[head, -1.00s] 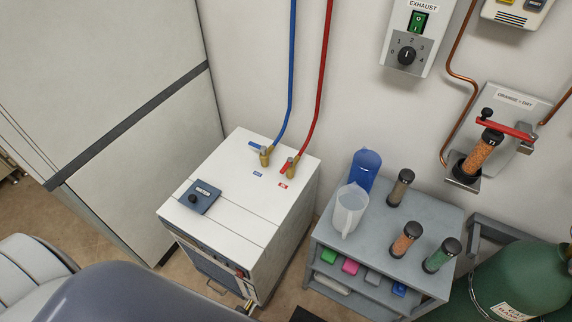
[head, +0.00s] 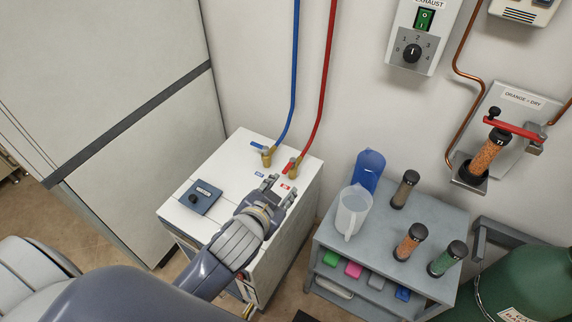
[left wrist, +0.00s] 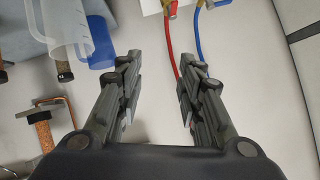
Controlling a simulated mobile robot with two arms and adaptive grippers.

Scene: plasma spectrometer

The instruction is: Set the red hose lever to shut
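The red hose lever (head: 287,167) is a small red handle on a brass valve on top of the white cabinet (head: 240,150). The red hose (head: 325,85) rises from that valve. My left gripper (head: 283,186) is open and empty, just in front of the red valve and apart from it. In the left wrist view its two fingers (left wrist: 160,75) are spread wide, with the red hose (left wrist: 169,45) seen beyond, between them. The brass valve (left wrist: 171,10) is at that view's top edge; the lever's exact angle is hard to tell. My right gripper is not in view.
A blue-levered valve (head: 265,154) with a blue hose (head: 294,70) stands just left of the red one. A dark control box (head: 201,197) sits on the cabinet. A grey cart (head: 440,215) with a jug (head: 352,212) and several columns stands to the right.

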